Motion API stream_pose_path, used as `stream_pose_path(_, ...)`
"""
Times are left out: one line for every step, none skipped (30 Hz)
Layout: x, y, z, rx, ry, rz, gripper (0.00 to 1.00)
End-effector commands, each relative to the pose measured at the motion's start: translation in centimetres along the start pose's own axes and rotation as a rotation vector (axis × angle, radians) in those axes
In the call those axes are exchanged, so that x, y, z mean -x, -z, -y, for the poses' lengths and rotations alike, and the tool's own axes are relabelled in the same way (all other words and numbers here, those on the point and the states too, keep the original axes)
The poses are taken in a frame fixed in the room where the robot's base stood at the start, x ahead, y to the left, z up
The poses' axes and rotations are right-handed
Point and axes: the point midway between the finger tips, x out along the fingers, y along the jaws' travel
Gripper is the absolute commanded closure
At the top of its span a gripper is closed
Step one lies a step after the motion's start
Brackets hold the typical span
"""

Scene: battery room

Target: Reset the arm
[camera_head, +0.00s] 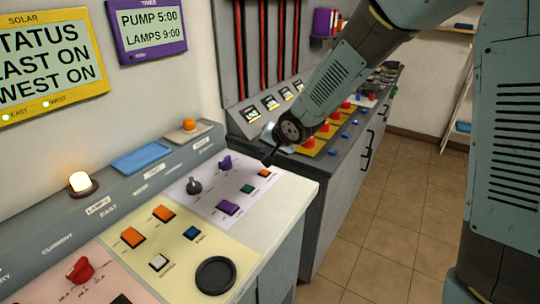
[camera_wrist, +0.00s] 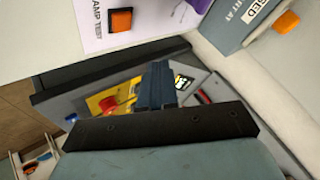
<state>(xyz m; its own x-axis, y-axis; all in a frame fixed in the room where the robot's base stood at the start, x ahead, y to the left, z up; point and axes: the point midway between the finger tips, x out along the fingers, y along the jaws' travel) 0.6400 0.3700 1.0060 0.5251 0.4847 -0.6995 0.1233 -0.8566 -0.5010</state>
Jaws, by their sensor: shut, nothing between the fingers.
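My arm reaches in from the upper right in the head view, its links grey-green. My gripper (camera_head: 268,160) is a dark, narrow shape above the back right part of the control desk (camera_head: 285,205), close to the small orange button (camera_head: 264,173). In the wrist view my gripper (camera_wrist: 158,70) is shut, with its fingers together and nothing between them. The orange lamp test button (camera_wrist: 121,21) lies beyond the fingertips, apart from them in that view. Whether the gripper touches the desk cannot be told.
The desk carries a lit lamp (camera_head: 81,182), a blue tray (camera_head: 142,158), a black knob (camera_head: 194,186), purple switches and a round black pad (camera_head: 215,275). A grey counter (camera_head: 335,150) with red and blue knobs stands behind. Tiled floor (camera_head: 400,220) is open at right.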

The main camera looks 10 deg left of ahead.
Motion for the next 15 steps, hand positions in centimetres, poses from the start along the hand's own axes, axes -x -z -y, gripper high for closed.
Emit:
stream_pose_path(0.6,0.5,-0.3,0.002,-0.009,-0.009,1.0)
stream_pose_path(1.1,0.9,-0.6,0.006,-0.017,-0.014,1.0)
stream_pose_path(2.0,1.5,-1.1,0.011,-0.032,-0.024,1.0)
stream_pose_path(2.7,2.0,-1.6,0.017,-0.046,-0.031,1.0)
stream_pose_path(3.6,2.5,-2.1,0.023,-0.061,-0.039,1.0)
stream_pose_path(4.8,3.2,-2.9,0.031,-0.085,-0.049,1.0)
stream_pose_path(5.9,3.7,-3.6,0.037,-0.103,-0.056,1.0)
stream_pose_path(7.0,4.2,-4.2,0.044,-0.122,-0.063,1.0)
stream_pose_path(8.4,4.8,-5.1,0.052,-0.147,-0.07,1.0)
stream_pose_path(9.4,5.1,-5.7,0.057,-0.166,-0.074,1.0)
stream_pose_path(10.5,5.4,-6.3,0.063,-0.184,-0.078,1.0)
stream_pose_path(11.9,5.8,-7.2,0.07,-0.208,-0.082,1.0)
stream_pose_path(13.0,6.0,-7.8,0.075,-0.225,-0.085,1.0)
stream_pose_path(14.0,6.2,-8.4,0.079,-0.243,-0.086,1.0)
stream_pose_path(15.4,6.4,-9.2,0.084,-0.266,-0.087,1.0)
